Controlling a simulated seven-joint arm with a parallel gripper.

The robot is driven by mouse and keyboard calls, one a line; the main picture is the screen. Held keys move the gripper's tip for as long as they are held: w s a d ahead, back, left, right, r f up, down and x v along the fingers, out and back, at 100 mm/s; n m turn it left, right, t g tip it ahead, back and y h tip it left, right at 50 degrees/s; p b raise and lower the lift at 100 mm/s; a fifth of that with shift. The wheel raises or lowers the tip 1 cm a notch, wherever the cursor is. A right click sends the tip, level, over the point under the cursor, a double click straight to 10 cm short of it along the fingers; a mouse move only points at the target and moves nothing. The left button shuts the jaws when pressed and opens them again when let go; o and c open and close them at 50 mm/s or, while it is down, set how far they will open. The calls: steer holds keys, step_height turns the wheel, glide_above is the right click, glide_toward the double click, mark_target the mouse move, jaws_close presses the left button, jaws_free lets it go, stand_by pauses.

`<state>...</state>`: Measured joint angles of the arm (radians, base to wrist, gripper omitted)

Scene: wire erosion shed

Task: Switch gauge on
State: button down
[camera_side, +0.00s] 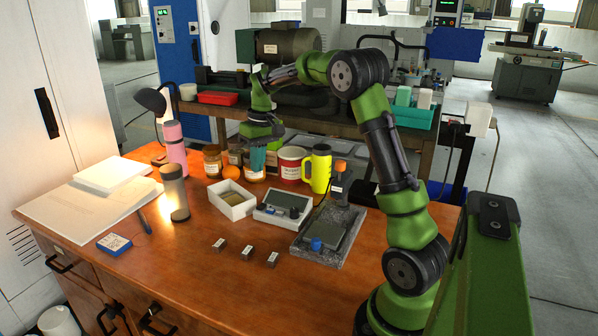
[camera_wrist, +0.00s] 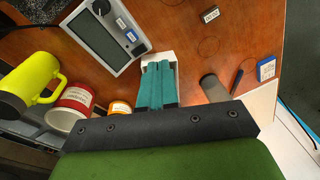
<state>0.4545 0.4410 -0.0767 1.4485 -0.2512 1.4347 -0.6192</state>
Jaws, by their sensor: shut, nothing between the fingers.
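The gauge's display unit (camera_side: 283,207) is a light grey box with a dark, blank-looking screen. It sits mid-desk, left of a granite stand (camera_side: 328,236). In the wrist view the unit (camera_wrist: 105,60) is at upper left, with a small blue control (camera_wrist: 131,36) on its face beside the screen (camera_wrist: 95,22). I cannot tell the control's position. My gripper (camera_side: 257,166) has teal fingers pointing down, held above the desk behind the unit and apart from it. In the wrist view the fingers (camera_wrist: 157,66) are together and empty, overlapping a white tray.
The white open tray (camera_side: 232,201) is left of the unit. Three small metal blocks (camera_side: 247,253) lie in front.

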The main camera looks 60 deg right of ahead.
steer(key=n+g, duration=0.1)
steer(key=n, duration=0.1)
glide_above(259, 207)
steer(key=d, duration=0.3)
step_height(259, 207, down, 2)
steer(key=shift+a+r+n+y, duration=0.2)
steer(key=shift+r+n, duration=0.3)
steer(key=shift+n, duration=0.05)
steer(key=shift+a+r+n+y, duration=0.15)
steer(key=shift+r+n+y, duration=0.05)
steer(key=shift+r+n, duration=0.3)
steer(key=shift+f, duration=0.1)
steer(key=f, duration=0.4)
steer(key=a+f, duration=0.1)
steer(key=f, duration=0.4)
steer(key=a+f, duration=0.1)
steer(key=f, duration=0.3)
steer(key=shift+f, duration=0.4)
